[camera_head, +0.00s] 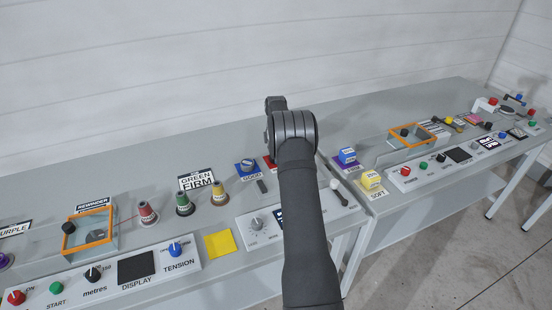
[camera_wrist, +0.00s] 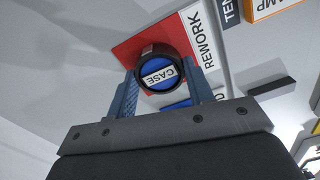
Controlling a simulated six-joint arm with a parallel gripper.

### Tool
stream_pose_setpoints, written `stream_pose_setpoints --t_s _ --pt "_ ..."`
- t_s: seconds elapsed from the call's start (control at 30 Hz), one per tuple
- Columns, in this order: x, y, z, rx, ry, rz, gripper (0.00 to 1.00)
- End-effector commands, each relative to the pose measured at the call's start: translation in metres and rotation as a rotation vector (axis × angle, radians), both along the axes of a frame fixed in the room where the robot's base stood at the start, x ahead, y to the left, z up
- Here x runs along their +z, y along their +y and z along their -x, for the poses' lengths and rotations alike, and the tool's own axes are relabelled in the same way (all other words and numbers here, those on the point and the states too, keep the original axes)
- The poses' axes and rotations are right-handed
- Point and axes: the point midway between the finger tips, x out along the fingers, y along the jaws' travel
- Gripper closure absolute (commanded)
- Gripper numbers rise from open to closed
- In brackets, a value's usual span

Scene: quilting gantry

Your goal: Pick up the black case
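The black case (camera_wrist: 158,71) is a short round thing with a blue top and a white "CASE" label, in the upper middle of the wrist view. It appears to stand on the red part of a mat (camera_wrist: 125,50) marked "REWORK". My gripper (camera_wrist: 159,66) has its two blue-grey fingers spread, one on each side of the case. A narrow gap seems to show beside the case, but contact is hard to judge. In the head view my arm hides the case and the fingers; only a bit of the red mat (camera_head: 269,162) shows.
A blue block (camera_head: 246,166) on a label and a dark bar (camera_head: 262,187) lie left of my arm. A control panel with a grey knob (camera_head: 257,223) is in front. Coloured cones (camera_head: 183,204) stand further left. A yellow block (camera_head: 370,180) is to the right.

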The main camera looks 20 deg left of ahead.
Motion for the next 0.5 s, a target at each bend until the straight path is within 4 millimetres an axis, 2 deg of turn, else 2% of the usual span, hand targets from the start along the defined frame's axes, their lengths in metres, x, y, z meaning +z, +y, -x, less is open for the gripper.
stream_pose_setpoints --t_s 0.03,0.07,0.1,0.37,0.5 --pt "0.0000 -0.0001 0.0001 0.000 0.000 0.000 0.68" --pt "0.0000 -0.0001 0.0001 0.000 0.000 0.000 0.74" --pt "0.0000 -0.0001 0.0001 0.000 0.000 0.000 0.75" --pt "0.0015 0.0001 -0.0001 0.000 0.000 0.000 0.76" --pt "0.0095 0.0002 -0.0003 0.000 -0.001 -0.001 0.76"
